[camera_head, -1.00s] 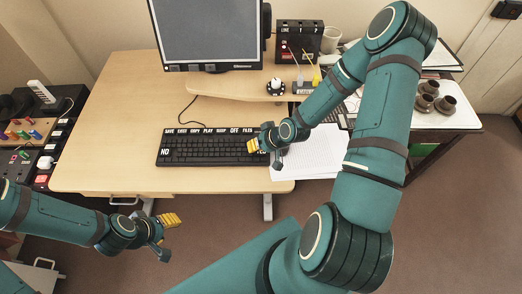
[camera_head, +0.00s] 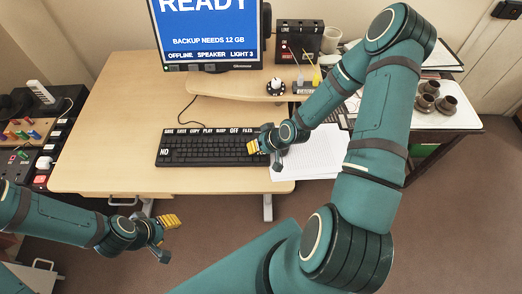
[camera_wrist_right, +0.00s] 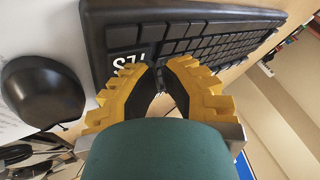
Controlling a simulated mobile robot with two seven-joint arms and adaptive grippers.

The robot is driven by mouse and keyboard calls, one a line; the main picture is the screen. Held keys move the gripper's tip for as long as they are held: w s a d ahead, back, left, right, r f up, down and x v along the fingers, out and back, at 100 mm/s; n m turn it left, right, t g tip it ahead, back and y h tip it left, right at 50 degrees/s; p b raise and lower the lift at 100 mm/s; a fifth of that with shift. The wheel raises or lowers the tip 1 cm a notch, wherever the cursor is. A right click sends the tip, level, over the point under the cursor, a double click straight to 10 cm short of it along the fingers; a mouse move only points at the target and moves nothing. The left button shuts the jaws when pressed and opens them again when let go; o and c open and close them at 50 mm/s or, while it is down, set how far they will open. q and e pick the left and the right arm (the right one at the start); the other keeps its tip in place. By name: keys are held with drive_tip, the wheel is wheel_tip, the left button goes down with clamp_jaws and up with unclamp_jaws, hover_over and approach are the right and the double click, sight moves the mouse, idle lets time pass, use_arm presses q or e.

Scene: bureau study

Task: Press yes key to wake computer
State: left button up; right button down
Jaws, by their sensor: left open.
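The black keyboard (camera_head: 205,150) lies on the desk, with a NO key (camera_head: 165,152) at its left end. The yes key (camera_wrist_right: 128,60) shows in the right wrist view at the keyboard's near corner, partly covered by a yellow finger; my right gripper hides it in the head view. My right gripper (camera_head: 266,149) is over the keyboard's right end, and its tips come together beside the yes key in the wrist view (camera_wrist_right: 158,72). Contact cannot be told. The computer screen (camera_head: 205,30) is lit blue and reads READY. My left gripper (camera_head: 172,237) is open and empty before the desk.
A black mouse (camera_wrist_right: 42,92) is close to the right gripper. White papers (camera_head: 315,155) lie right of the keyboard. A raised shelf (camera_head: 235,90) is behind it. The desk's left part (camera_head: 105,130) is clear.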

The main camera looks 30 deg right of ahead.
drive_tip(key=shift+r, duration=0.1)
drive_tip(key=shift+r+p, duration=0.6)
drive_tip(key=shift+r, duration=0.2)
drive_tip(key=shift+r+p, duration=1.8)
drive_tip(key=shift+r, duration=0.65)
